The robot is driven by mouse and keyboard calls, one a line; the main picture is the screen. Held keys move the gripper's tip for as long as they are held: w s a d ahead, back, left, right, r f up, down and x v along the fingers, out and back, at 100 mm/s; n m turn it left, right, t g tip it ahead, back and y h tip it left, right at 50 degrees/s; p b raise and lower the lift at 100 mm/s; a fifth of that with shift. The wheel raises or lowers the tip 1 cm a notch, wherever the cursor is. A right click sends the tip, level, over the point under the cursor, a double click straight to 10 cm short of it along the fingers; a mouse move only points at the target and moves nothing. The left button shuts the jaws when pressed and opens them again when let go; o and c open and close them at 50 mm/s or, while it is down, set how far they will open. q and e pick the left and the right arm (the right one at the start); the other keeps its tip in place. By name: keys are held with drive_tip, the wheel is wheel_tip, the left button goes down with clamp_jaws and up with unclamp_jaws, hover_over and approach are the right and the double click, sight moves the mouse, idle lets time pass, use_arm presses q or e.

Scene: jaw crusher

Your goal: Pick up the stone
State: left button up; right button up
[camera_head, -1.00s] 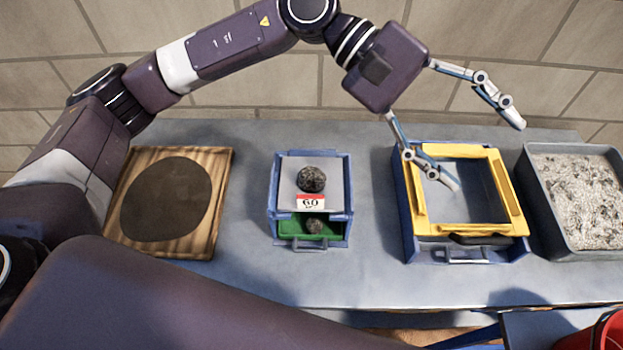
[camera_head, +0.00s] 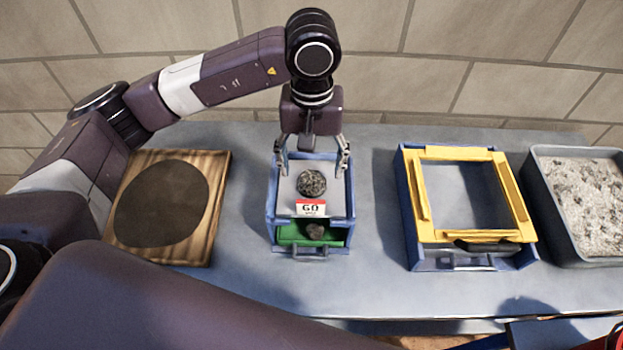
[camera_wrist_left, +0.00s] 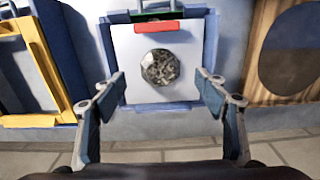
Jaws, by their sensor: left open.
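In the left wrist view the stone (camera_wrist_left: 160,67) lies ahead of the fingers, near the middle. A smaller dark stone (camera_head: 315,231) is in the green lower tray (camera_head: 290,234). My left gripper (camera_head: 313,170) is open, with one finger on each side of the crusher's top, near its back. In the left wrist view my left gripper (camera_wrist_left: 161,95) has nothing between its fingers. My right gripper is not seen.
A wooden board (camera_head: 216,204) with a dark round patch is to the left. A blue box with a yellow frame (camera_head: 422,200) is to the right, then a grey tray (camera_head: 538,184) of gravel. Bare grey table (camera_head: 376,215) lies between them.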

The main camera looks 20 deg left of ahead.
sight(312, 176)
use_arm(q)
wheel_tip(312, 176, down, 4)
drive_tip(key=shift+w+r+p, duration=0.1)
drive_tip(key=shift+r+p, duration=0.15)
drive_tip(key=shift+p, duration=0.6)
drive_tip(key=shift+f, duration=0.45)
drive_tip(key=c, duration=1.5)
drive_tip(key=shift+c, duration=1)
drive_tip(key=shift+w+r, duration=0.1)
drive_tip(key=shift+r, duration=0.05)
